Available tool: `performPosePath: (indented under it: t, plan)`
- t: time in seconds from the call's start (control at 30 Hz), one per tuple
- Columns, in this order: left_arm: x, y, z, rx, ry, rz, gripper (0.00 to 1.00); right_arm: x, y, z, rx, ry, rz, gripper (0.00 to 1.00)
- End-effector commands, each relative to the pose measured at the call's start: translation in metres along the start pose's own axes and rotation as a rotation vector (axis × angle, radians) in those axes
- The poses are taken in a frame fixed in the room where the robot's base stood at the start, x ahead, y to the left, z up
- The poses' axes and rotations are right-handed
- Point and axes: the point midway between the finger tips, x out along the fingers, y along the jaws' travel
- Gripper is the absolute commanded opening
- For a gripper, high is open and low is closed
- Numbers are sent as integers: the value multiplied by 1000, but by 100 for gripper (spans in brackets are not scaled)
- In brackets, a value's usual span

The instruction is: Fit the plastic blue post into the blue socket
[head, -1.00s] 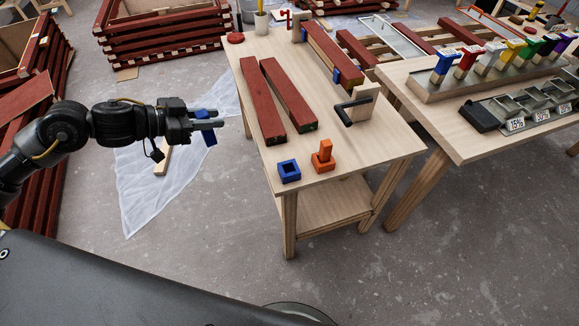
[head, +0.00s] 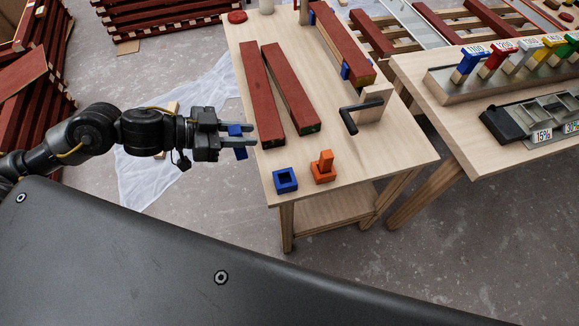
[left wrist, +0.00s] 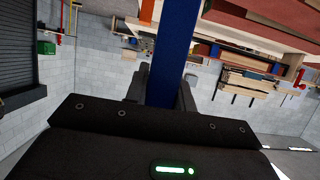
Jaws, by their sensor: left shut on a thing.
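The blue post (head: 240,153) is held between the fingers of my left gripper (head: 240,137), at the left edge of the workbench and beyond the socket in the head view. Its ends show above and below the fingers. In the left wrist view the post (left wrist: 174,50) rises from between the fingertips (left wrist: 160,92). The blue socket (head: 285,180) is a square block with an open, empty square hole, on the near left corner of the workbench (head: 360,168). My right gripper is not in view.
An orange socket with an orange post in it (head: 323,166) stands just right of the blue socket. Two red battens (head: 262,95) lie behind them. A black-handled clamp (head: 350,118) is at the right. A second table (head: 480,155) with colored handled tools stands further right.

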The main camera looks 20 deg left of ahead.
Motion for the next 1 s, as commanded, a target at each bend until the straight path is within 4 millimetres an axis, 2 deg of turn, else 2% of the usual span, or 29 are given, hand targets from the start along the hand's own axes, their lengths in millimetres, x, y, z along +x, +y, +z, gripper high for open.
performPosePath:
  t: [0.03, 0.2, 0.4, 0.53, 0.77, 0.87, 1.0]
  plan:
    - [13, 6, -5, -1, 11, 5, 2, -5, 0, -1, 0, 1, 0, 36]
    - [59, 24, -1, -2, 8, 6, 2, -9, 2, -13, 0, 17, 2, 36]
    - [97, 35, 26, -4, 1, 4, 2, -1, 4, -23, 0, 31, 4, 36]
    - [108, 38, 33, 0, 0, 2, 2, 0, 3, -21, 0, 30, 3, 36]
    - [114, 40, 36, 0, 0, 2, 2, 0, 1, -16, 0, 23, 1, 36]
    - [125, 44, 44, -4, 0, 3, 2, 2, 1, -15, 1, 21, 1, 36]
    - [131, 43, 65, -3, -7, 2, 0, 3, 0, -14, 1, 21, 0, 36]
